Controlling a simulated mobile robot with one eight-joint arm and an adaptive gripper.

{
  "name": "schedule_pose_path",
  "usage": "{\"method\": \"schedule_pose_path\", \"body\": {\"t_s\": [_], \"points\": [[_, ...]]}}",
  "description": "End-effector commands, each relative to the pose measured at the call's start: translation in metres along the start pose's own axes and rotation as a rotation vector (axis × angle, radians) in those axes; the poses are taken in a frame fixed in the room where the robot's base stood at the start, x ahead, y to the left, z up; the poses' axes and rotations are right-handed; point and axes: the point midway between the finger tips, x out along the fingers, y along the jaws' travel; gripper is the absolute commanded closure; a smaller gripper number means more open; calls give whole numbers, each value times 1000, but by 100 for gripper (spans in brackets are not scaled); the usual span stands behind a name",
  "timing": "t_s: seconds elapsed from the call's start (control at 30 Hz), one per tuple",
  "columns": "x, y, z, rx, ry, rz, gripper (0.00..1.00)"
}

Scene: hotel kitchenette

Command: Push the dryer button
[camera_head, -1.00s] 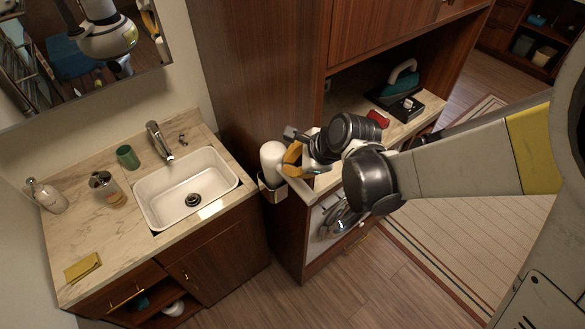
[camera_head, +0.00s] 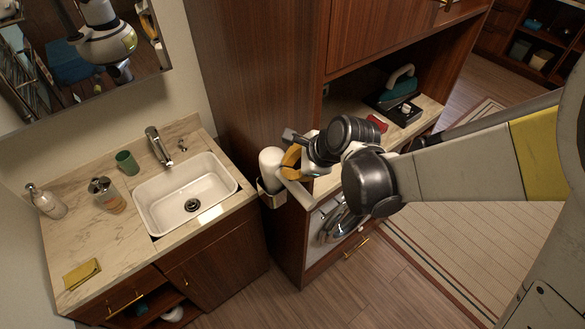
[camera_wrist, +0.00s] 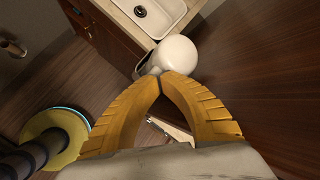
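The white rounded dryer (camera_head: 270,163) sits in a holder (camera_head: 272,195) on the side of the wooden cabinet, right of the sink. It also shows in the wrist view (camera_wrist: 178,53), just beyond my fingertips. My gripper (camera_head: 284,166) has yellow fingers and is right beside the dryer in the head view. In the wrist view its fingertips (camera_wrist: 161,76) meet with nothing visible between them, overlapping the dryer's lower edge. I cannot tell whether they touch it. I cannot make out the button; the fingertips may hide it.
A counter with a white sink (camera_head: 190,200), a green cup (camera_head: 127,162) and bottles is at the left. The cabinet's tall wooden side (camera_head: 232,80) rises behind the dryer. An iron (camera_head: 398,85) stands on the shelf to the right. Open floor lies below.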

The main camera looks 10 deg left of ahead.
Motion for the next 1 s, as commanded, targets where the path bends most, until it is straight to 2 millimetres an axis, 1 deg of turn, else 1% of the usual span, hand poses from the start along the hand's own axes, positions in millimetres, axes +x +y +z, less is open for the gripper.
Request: {"method": "schedule_pose_path", "body": {"t_s": [0.13,0.23,0.7,1.0], "points": [[-1,-1,1,0,0,0,100],[-7,-4,4,0,0,0,100],[-47,-25,25,0,0,0,100],[-48,-25,26,0,0,0,100]]}}
